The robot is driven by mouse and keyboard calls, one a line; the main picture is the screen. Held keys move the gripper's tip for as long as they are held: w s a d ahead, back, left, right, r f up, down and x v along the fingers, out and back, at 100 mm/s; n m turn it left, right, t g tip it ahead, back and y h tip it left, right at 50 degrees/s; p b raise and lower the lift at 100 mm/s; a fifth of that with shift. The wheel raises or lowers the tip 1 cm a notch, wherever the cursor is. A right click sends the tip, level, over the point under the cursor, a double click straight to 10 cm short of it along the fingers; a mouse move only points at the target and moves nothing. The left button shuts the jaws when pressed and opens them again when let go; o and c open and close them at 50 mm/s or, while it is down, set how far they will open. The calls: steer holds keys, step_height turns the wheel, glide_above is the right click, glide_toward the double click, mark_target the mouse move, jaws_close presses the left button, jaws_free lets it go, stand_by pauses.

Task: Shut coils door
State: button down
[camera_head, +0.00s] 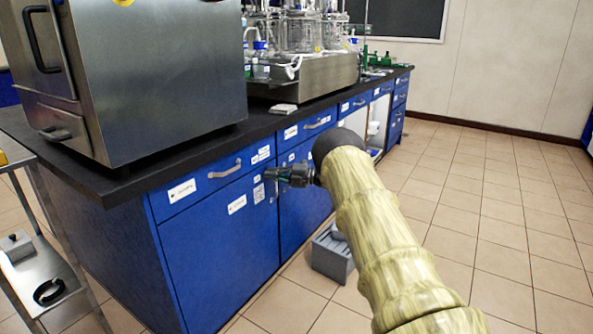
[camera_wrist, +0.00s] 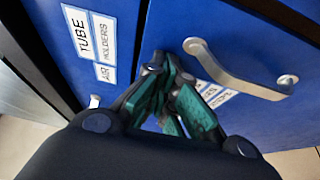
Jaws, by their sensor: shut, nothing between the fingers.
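Blue cabinet doors line the front of the bench: a left door (camera_head: 215,250) and a right door (camera_head: 305,205) show below the drawers. The small labels in the head view are too small to read, so I cannot tell which is the coils door. My gripper (camera_head: 272,175) is shut and empty, close in front of the upper edges of these doors. In the wrist view its green finger pads (camera_wrist: 172,88) lie close together near a dark seam between two blue panels. The left panel has a "TUBE HOLDERS" label (camera_wrist: 90,35); the right has a curved metal handle (camera_wrist: 238,72) and partly hidden labels.
A steel oven-like box (camera_head: 160,80) stands on the black benchtop (camera_head: 130,182). Glass vessels on a steel unit (camera_head: 310,78) stand further back. A metal cart (camera_head: 65,270) is at left. A grey box (camera_head: 332,255) sits on the floor beside the cabinet. Tiled floor (camera_head: 490,200) is clear at right.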

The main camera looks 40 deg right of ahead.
steer(key=s+d, duration=0.2)
steer(key=d, duration=0.9)
steer(key=shift+s+d+f+p, duration=0.15)
steer(key=shift+s+d+p, duration=0.05)
steer(key=shift+d+p, duration=0.15)
